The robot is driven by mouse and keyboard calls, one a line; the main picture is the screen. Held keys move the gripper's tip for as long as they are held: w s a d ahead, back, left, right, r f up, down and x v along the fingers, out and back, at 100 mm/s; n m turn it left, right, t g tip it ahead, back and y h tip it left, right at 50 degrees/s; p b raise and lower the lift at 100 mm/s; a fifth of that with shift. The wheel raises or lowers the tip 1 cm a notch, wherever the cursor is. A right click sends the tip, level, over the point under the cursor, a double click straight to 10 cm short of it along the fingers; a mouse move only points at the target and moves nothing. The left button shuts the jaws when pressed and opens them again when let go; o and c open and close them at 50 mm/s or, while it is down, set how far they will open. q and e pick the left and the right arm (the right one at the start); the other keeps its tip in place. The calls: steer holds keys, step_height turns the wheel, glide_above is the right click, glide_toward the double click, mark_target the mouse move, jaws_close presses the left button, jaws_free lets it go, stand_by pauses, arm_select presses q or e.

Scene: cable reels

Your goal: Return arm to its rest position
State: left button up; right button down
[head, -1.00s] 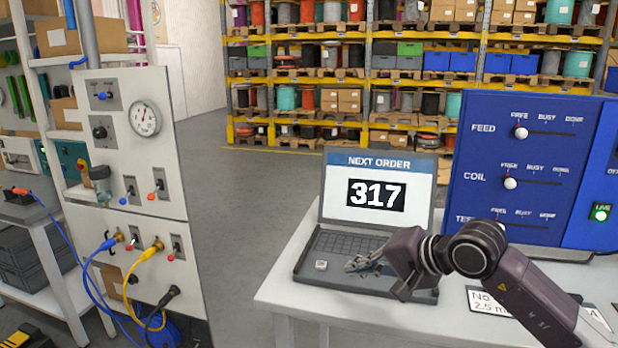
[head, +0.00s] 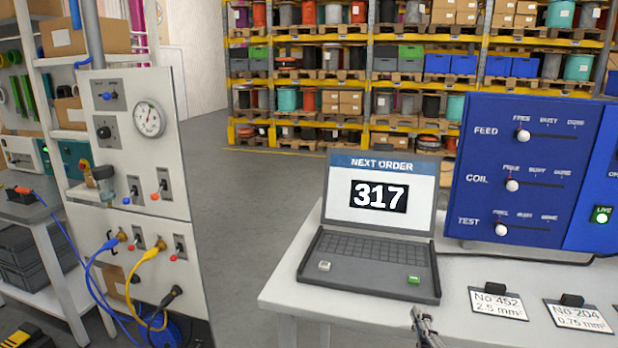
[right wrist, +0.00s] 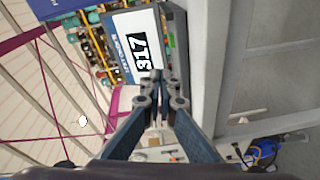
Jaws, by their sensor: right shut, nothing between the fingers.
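My right gripper (head: 425,328) shows at the bottom edge of the head view, in front of the table's front edge and below the laptop. Its arm is mostly out of the picture. In the right wrist view the right gripper's fingers (right wrist: 160,88) are together with nothing between them. The open laptop (head: 368,262) stands on the table, its screen reading "NEXT ORDER 317", with a grey button and a green button on its base. The laptop also shows sideways in the right wrist view (right wrist: 137,48), beyond the fingertips. My left gripper is not in view.
A white table (head: 285,285) carries the laptop, a blue panel (head: 545,165) with FEED, COIL and TEST sliders, and label cards (head: 497,303). A grey switch panel (head: 145,215) with plugged cables stands at left. Racks of reels (head: 340,80) stand behind. The floor between is clear.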

steer(key=s+d+f+m+g, duration=0.2)
steer(key=s+f+m+g, duration=0.75)
steer(key=f, duration=0.75)
steer(key=s+a+f+m+g+y, duration=0.15)
steer(key=s+f, duration=0.25)
steer(key=s, duration=0.5)
steer(key=s+a+f+m+g, duration=0.1)
steer(key=s+f+g, duration=0.3)
steer(key=s, duration=0.6)
step_height(320, 180, down, 28)
steer(key=s, duration=0.2)
steer(key=s+d+f+g, duration=0.1)
steer(key=s+d+f, duration=0.1)
steer(key=s+f, duration=1.3)
steer(key=shift+s+d+f+g, duration=0.4)
steer(key=shift+s, duration=0.75)
